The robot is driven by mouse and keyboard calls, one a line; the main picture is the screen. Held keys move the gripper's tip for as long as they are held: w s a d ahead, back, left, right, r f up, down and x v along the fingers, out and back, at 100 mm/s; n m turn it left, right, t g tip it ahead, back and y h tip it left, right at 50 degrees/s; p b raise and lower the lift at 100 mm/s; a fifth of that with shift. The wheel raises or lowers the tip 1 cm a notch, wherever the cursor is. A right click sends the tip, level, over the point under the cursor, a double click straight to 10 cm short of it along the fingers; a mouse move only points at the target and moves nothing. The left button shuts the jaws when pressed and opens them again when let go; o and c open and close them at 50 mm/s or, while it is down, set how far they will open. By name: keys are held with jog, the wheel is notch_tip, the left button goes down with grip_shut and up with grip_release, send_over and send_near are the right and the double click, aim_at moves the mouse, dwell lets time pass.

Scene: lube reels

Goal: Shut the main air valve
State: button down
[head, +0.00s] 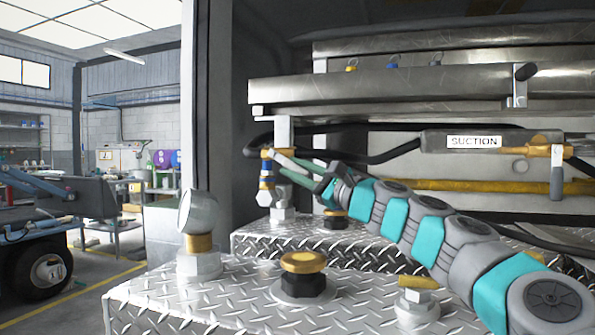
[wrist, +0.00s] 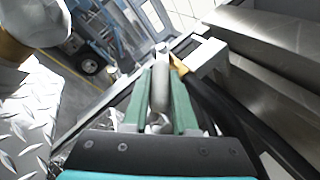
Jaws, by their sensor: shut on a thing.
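The main air valve (head: 265,182) appears to be the small upright fitting with blue and brass parts, standing on a metal hex base at the near left end of the rack. My gripper (head: 277,161) reaches it from the right, its two green fingers at the valve's top. In the wrist view my gripper (wrist: 160,72) is shut on a rounded grey piece, which I take to be part of the valve's handle (wrist: 159,92). A yellow-brass piece (wrist: 178,65) shows just beyond the right finger. The fingers partly hide the valve's top, so the handle's angle is unclear.
A brass-capped fitting (head: 303,263) and a round gauge (head: 198,213) stand on the near diamond-plate deck (head: 225,290). A black hose (head: 375,158) runs behind my gripper to the SUCTION-labelled part (head: 473,142). Metal rails lie above.

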aim_at(297, 169)
jog(key=c, duration=0.7)
grip_release()
jog(key=shift+r+p, duration=0.4)
jog(key=shift+r, duration=1.55)
jog(key=shift+s+d+f, duration=0.1)
jog(key=shift+s+f, duration=0.05)
jog(key=shift+s, duration=0.5)
jog(key=s+d+r, duration=0.1)
jog(key=s+d, duration=0.1)
jog(key=s, duration=1.2)
jog(key=shift+s+d+r, duration=0.15)
jog(key=shift+s+r, duration=0.05)
jog(key=shift+s, duration=0.1)
